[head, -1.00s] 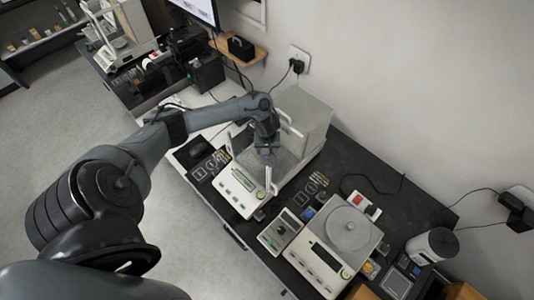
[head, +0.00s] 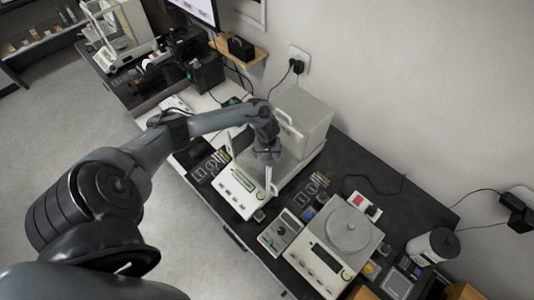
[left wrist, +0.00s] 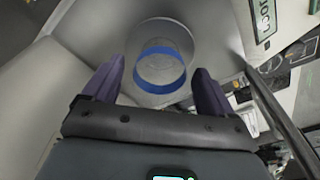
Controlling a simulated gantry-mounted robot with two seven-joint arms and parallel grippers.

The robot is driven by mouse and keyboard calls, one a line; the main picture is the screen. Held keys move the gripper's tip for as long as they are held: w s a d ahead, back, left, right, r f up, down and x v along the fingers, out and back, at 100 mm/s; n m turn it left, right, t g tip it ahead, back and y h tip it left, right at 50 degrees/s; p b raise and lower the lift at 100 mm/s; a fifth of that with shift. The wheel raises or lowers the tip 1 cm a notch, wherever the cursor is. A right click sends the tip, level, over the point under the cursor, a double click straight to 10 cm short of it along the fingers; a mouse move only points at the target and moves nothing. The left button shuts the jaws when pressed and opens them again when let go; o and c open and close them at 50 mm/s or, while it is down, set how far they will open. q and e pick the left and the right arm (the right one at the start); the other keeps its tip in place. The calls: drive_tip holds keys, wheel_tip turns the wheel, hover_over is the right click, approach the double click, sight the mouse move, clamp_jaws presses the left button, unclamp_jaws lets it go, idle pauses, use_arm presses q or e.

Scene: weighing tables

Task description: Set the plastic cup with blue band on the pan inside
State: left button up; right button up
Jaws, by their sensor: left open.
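The clear plastic cup with a blue band (left wrist: 161,72) shows in the left wrist view, seen from above. It appears to stand upright on the round grey pan (left wrist: 163,27) inside the balance. My left gripper (left wrist: 158,88) is open, with one dark finger on each side of the cup and visible gaps between fingers and cup. In the head view my left gripper (head: 267,162) is low over the back part of the white balance (head: 238,192), at its draft shield (head: 300,118). The cup and pan are hidden there. My right gripper is not in view.
A second balance with an open round pan (head: 346,228) stands to the right, beside a small keypad device (head: 282,232). A white-and-dark canister (head: 433,246) stands further right. The wall is close behind the black table.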

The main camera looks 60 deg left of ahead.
use_arm(q)
drive_tip(key=shift+r, duration=0.1)
drive_tip(key=shift+r, duration=0.3)
wheel_tip(320, 180, up, 11)
drive_tip(key=d+p, duration=0.1)
drive_tip(key=p, duration=0.2)
drive_tip(key=shift+s+d+r, duration=0.15)
drive_tip(key=shift+s+r, duration=0.05)
drive_tip(key=shift+s, duration=0.1)
